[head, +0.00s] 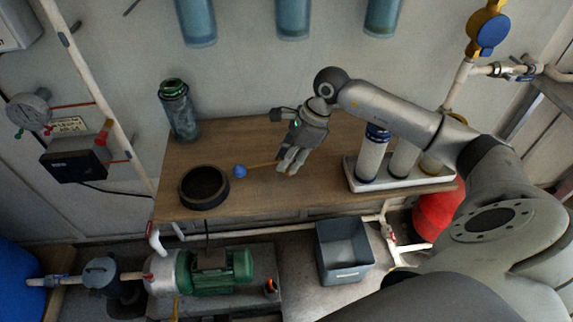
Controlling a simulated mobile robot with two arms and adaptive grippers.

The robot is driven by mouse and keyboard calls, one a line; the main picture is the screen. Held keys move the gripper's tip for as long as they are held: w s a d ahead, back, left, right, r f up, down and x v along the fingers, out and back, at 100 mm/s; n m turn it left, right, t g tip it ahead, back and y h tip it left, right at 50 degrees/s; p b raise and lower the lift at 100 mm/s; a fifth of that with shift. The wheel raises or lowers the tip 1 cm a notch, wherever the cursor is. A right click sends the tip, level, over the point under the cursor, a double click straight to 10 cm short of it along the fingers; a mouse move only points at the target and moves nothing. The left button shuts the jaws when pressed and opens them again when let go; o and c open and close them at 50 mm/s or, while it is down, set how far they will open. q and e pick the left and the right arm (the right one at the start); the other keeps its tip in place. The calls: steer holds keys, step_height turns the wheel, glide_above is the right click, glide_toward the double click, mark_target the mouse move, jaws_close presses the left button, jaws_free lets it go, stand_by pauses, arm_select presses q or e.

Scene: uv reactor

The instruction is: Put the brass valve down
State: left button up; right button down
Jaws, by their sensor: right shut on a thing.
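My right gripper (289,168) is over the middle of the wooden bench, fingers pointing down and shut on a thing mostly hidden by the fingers. A small brass-coloured bit shows at the fingertips, which I take to be the brass valve (292,173). Whether it touches the bench top cannot be told. Just left of the fingers, a thin tan rod (262,165) with a blue ball (240,171) at its left end lies over the bench; its right end reaches the fingers. My left gripper is not in view.
On the wooden bench (225,145) stand a black round bowl (204,187) at front left, a dark green-capped bottle (178,110) at back left, and a white tray (400,183) with upright cylinders at right. A grey bin (343,250) and a green pump motor (215,272) are below.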

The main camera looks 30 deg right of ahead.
steer(key=shift+w+a+f, duration=0.2)
steer(key=shift+f, duration=0.35)
step_height(320, 180, down, 2)
steer(key=shift+f+p, duration=0.15)
steer(key=shift+p, duration=0.5)
steer(key=shift+f, duration=0.25)
steer(key=c, duration=1.3)
jaws_free()
steer(key=shift+r, duration=0.2)
steer(key=shift+d+r, duration=0.25)
steer(key=shift+r, duration=0.05)
steer(key=b+v, duration=0.2)
steer(key=v, duration=0.9)
steer(key=shift+r, duration=0.1)
